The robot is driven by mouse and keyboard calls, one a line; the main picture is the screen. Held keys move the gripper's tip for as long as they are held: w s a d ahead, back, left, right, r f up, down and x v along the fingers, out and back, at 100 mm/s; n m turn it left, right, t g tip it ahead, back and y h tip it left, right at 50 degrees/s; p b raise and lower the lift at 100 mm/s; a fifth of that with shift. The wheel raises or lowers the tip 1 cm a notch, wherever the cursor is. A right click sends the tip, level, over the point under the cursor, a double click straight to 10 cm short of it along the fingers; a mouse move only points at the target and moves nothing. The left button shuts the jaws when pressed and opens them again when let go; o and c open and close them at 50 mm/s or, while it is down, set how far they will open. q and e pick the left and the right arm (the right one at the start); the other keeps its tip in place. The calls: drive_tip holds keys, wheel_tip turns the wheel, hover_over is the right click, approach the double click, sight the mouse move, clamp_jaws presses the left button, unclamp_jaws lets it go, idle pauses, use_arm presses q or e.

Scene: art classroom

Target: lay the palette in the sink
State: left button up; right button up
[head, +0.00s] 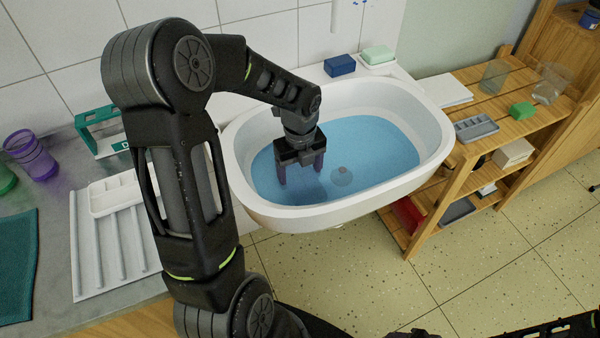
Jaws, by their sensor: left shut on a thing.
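My left gripper (302,176) reaches down inside the white sink (438,150), over the blue basin floor. Its two fingers point down and stand some way apart. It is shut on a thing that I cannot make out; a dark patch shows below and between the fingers. A white palette with small wells (115,190) lies on the ribbed white drying board at the left, partly behind my left arm. A grey tray with wells (475,128) lies on the wooden shelf at the right. My right gripper is not in view.
A blue block (340,66) and a green soap-like block (378,55) sit behind the sink. Purple cup (31,154), teal holder (100,130) and teal cloth (17,265) stand or lie left. The sink's right half is clear.

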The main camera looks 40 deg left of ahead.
sight(300, 180)
use_arm(q)
drive_tip(key=shift+f, duration=0.1)
drive_tip(key=o, duration=1.4)
wheel_tip(300, 180, up, 12)
drive_tip(key=p, duration=0.1)
